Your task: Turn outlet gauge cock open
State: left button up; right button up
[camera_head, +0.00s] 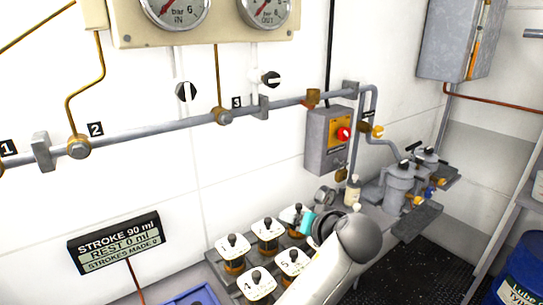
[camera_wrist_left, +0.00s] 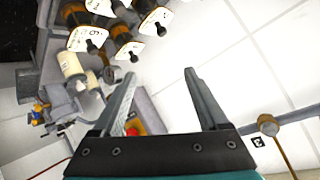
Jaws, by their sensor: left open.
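The outlet gauge cock (camera_head: 271,78) is a small black knob with a white bar on the white wall, below the OUT gauge (camera_head: 264,8). Its bar lies roughly level. A similar cock (camera_head: 187,91) below the IN gauge (camera_head: 178,10) has its bar nearly upright. My left gripper (camera_wrist_left: 160,73) is open and empty in the left wrist view, with pale wall between its fingers. In the head view its teal hand (camera_head: 307,222) is low by the numbered bottles, well below the outlet cock; the fingers are not clear there. My right gripper is not in view.
A grey pipe (camera_head: 160,133) runs along the wall below the cocks. A grey switch box (camera_head: 327,140) with a red knob stands right of them. Several numbered bottles (camera_head: 268,235) stand below, beside a stroke display (camera_head: 113,241). The wall between is mostly clear.

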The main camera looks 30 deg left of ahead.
pick_arm(q)
jog(key=w+r+n+y, duration=0.3)
jog(key=w+r+y, duration=0.15)
jog(key=r, duration=0.95)
jog(key=n+y, duration=0.3)
jog(key=n, duration=0.1)
send_near(276, 80)
jog(key=shift+g, duration=0.3)
jog(key=p+x, duration=0.3)
jog(key=x, duration=0.8)
jog(key=shift+w+a+r+p, duration=0.1)
jog(key=shift+w+a+p, duration=0.2)
jog(key=shift+a+p, duration=0.05)
grip_shut()
